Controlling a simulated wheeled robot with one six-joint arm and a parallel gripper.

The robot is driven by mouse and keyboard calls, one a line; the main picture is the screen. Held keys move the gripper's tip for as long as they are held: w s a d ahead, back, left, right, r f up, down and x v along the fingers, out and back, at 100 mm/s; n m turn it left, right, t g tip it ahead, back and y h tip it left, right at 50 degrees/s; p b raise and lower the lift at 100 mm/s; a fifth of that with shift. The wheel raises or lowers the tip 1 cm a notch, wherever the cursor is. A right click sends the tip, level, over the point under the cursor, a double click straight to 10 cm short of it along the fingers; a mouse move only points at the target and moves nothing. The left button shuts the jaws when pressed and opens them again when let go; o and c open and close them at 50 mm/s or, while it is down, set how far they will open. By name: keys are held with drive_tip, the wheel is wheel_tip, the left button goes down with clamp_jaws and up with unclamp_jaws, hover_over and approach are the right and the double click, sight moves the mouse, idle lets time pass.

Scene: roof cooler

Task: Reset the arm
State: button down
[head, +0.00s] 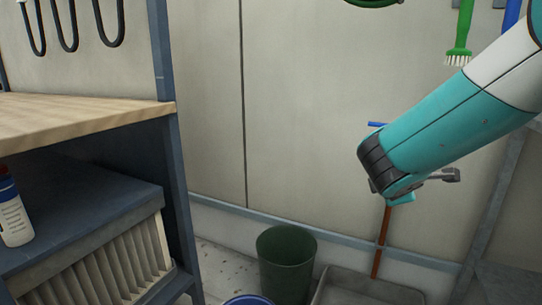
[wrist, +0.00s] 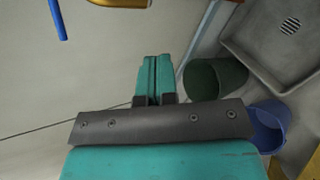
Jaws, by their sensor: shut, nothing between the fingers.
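My arm reaches in from the right edge of the head view, teal and white with a dark band near its lower end. Its end hangs in the air before the pale wall, above the grey basin (head: 365,290). My gripper's fingers cannot be made out clearly there. In the wrist view my gripper (wrist: 153,60) shows two teal fingers pressed together with only a thin dark line between them. It is shut and empty, and nothing touches the fingertips.
A green bin (head: 287,262) and a blue bucket (head: 248,299) stand on the floor left of the basin. A wood-topped bench (head: 85,115) with a shelf and a bottle (head: 14,215) is at left. A green brush (head: 459,45) hangs upper right. A reddish handle (head: 381,242) stands behind the basin.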

drive_tip(key=s+a+m+g+y, duration=0.3)
drive_tip(key=s+a+g, duration=0.1)
drive_tip(key=s, duration=0.7)
drive_tip(key=s+a+r+m+g+y, duration=0.1)
drive_tip(key=s+a+m+g+y, duration=0.3)
drive_tip(key=s, duration=0.6)
drive_tip(key=s+a+m+g+y, duration=0.3)
drive_tip(key=s+a, duration=0.2)
drive_tip(key=s, duration=0.6)
wheel_tip(320, 180, up, 38)
drive_tip(key=p, duration=3.9)
drive_tip(key=shift+a, duration=0.3)
